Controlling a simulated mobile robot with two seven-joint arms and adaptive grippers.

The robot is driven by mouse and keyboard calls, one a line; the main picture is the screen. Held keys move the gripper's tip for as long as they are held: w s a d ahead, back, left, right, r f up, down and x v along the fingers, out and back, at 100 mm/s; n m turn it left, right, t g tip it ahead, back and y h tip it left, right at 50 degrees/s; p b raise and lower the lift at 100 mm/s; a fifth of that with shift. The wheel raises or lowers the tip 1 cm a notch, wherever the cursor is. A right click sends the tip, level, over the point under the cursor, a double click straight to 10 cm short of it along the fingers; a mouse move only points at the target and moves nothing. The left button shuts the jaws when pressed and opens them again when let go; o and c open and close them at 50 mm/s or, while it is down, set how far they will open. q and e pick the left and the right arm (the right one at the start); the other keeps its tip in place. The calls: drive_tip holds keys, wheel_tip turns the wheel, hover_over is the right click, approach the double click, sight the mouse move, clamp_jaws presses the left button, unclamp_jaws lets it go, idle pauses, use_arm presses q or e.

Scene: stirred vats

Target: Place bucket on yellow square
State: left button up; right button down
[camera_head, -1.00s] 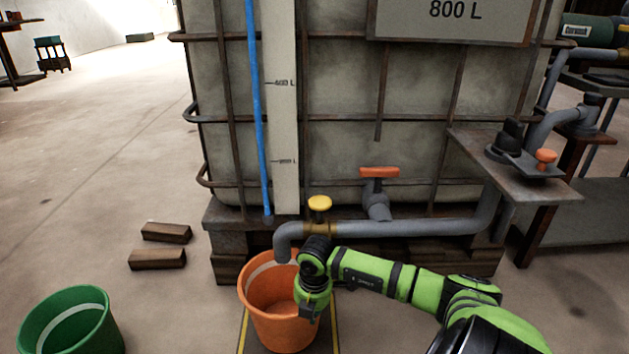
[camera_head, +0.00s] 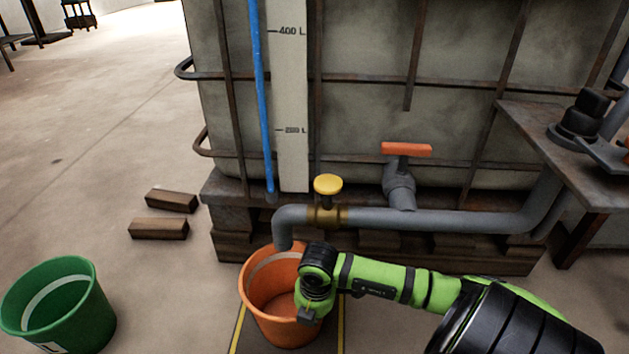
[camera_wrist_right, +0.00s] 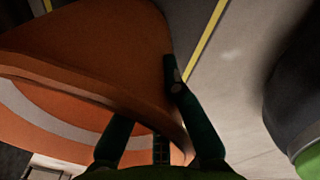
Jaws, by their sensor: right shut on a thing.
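The orange bucket (camera_head: 270,290) stands upright under the pipe outlet, over a floor patch with a yellow outline (camera_head: 341,325). The bucket hides most of that marked square, so I cannot tell how well it is centred. My right gripper (camera_head: 308,315) is at the bucket's right rim. In the right wrist view, the gripper (camera_wrist_right: 160,130) has its dark fingers on either side of the orange bucket wall (camera_wrist_right: 110,50), shut on it. A yellow line (camera_wrist_right: 207,42) shows on the floor beside the bucket there. My left gripper is not in view.
A green bucket (camera_head: 60,305) stands on the floor at the left. Two wooden blocks (camera_head: 158,229) lie behind it. The tank (camera_head: 350,120) on its pallet, the grey pipe (camera_head: 430,220) with a yellow valve knob (camera_head: 328,185) and an orange-handled valve (camera_head: 406,150) stand just behind the orange bucket.

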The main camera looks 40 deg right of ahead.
drive_tip(key=shift+a+r, duration=0.1)
drive_tip(key=c, duration=1.4)
unclamp_jaws()
drive_tip(key=shift+f, duration=0.2)
